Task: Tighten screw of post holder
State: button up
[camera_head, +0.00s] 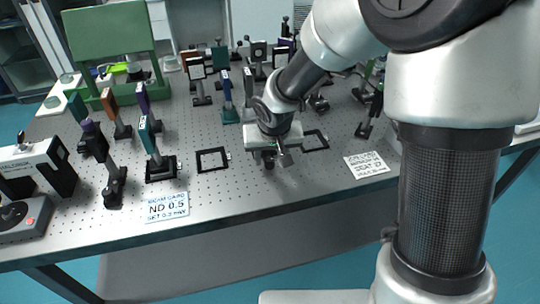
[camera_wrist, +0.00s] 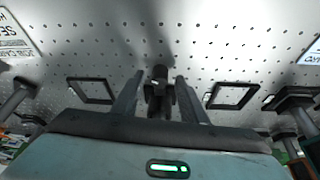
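My gripper (camera_head: 270,158) hangs low over the front middle of the perforated table (camera_head: 240,195) in the head view. In the wrist view, its two dark fingers (camera_wrist: 158,78) are spread apart. A dark post holder (camera_wrist: 160,98) stands between them, with a small lighter knob-like part at its upper end, perhaps the screw. Gaps show on both sides of the holder, so the fingers do not look closed on it. In the head view the gripper mostly hides the holder.
Empty black square frames lie on either side, one left (camera_head: 212,160) and one right (camera_head: 315,140). Mounted optics, such as one in a blue-edged mount (camera_head: 150,136), stand left and behind.

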jog(key=shift+w+f, duration=0.25)
jog(key=shift+f, duration=0.35)
grip_shut()
jog(key=shift+r+n+p, duration=0.25)
jog(key=shift+n+p, duration=0.25)
jog(key=shift+p, duration=0.45)
jog(key=shift+f+n+y, duration=0.25)
jog(key=shift+n+y, duration=0.05)
grip_release()
jog(key=shift+r, duration=0.1)
jog(key=p+v, duration=0.6)
jog(key=v, duration=1.1)
